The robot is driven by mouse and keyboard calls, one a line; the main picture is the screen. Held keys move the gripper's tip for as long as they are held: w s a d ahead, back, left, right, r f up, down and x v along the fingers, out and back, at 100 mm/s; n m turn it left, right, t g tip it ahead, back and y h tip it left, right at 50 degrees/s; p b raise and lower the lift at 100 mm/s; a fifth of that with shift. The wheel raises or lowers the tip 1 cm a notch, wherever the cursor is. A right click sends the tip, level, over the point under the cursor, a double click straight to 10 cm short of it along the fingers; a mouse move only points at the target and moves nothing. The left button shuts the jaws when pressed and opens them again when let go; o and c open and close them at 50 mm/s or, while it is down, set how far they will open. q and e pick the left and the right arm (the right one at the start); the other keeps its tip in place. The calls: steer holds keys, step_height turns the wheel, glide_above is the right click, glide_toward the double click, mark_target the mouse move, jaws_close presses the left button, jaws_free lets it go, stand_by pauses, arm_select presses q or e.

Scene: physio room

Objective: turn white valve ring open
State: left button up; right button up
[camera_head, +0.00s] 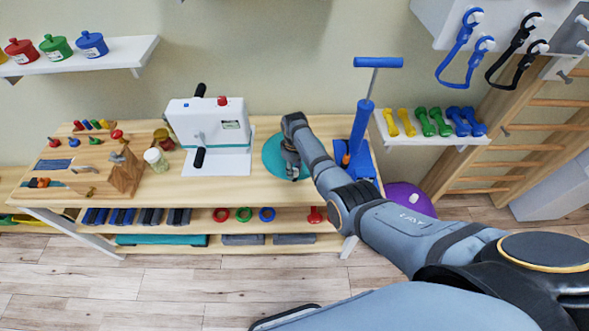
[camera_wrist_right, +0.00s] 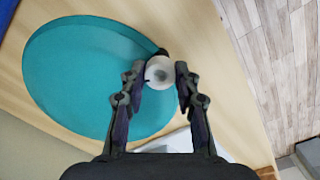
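The teal disc (camera_head: 274,154) lies flat at the right part of the wooden bench and fills much of the wrist view (camera_wrist_right: 85,75). The white valve ring (camera_wrist_right: 158,70) is at the disc's edge in the right wrist view, beside a small black part. My right gripper (camera_wrist_right: 160,75) has one finger on each side of the ring, very close to it. Whether both fingers press on it does not show. In the head view my right gripper (camera_head: 291,170) points down over the disc's right side and hides the ring. My left gripper is not in view.
A white box device (camera_head: 212,125) with black handles stands left of the disc. A blue stand with a pump-like handle (camera_head: 361,135) is close to the right of my arm. A small jar (camera_head: 155,158) and a wooden hand-exercise board (camera_head: 75,160) are farther left.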

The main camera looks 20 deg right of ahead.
steer(key=o, duration=0.4)
step_height(320, 180, up, 12)
stand_by(0.4)
